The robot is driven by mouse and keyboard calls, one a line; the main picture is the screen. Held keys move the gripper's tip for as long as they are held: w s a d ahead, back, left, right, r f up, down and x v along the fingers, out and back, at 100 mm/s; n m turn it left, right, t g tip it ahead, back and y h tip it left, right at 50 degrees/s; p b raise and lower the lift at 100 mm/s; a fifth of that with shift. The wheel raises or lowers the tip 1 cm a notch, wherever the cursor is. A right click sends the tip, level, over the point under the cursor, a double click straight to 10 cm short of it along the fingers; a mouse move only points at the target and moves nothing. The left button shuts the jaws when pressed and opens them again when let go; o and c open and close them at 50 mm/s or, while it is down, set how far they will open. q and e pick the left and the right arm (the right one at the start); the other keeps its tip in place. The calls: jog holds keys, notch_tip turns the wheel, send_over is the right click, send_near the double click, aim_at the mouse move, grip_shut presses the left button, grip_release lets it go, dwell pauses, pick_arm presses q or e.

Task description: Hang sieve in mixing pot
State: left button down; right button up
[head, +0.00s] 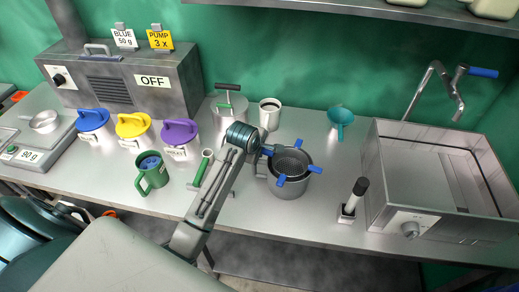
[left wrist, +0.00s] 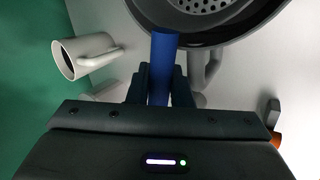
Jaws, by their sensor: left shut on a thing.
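The sieve (head: 291,161) is a dark perforated bowl with blue tabs around its rim. It is at the mouth of the grey mixing pot (head: 290,188), with its tabs over the pot's rim. I cannot tell whether they touch. My left gripper (head: 267,150) is shut on one blue sieve tab, at the pot's left side. In the left wrist view the blue tab (left wrist: 163,50) stands between the fingers (left wrist: 160,85). The perforated sieve bottom (left wrist: 215,8) and a pot handle (left wrist: 207,68) also show there. My right gripper is not in view.
A white mug (head: 270,113) and a lidded canister (head: 230,105) stand behind my left arm. A green jug (head: 152,172) and lidded pots (head: 180,140) are left. A black-handled tool in a holder (head: 352,198) and the sink (head: 415,215) are right. A teal funnel (head: 340,117) stands behind.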

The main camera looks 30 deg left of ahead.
pick_arm(q)
jog(key=shift+f, duration=0.1)
dwell(0.6)
jog(key=c, duration=1.3)
grip_release()
jog(key=shift+c, duration=0.2)
jog(key=shift+o, duration=0.7)
jog(key=shift+s+f, duration=0.1)
jog(key=shift+s+r, duration=0.25)
jog(key=shift+r, duration=0.1)
jog(key=b+v, duration=0.2)
jog(key=v, duration=0.8)
jog(key=shift+r+b, duration=0.15)
jog(key=shift+b, duration=0.15)
jog(key=shift+w, duration=0.1)
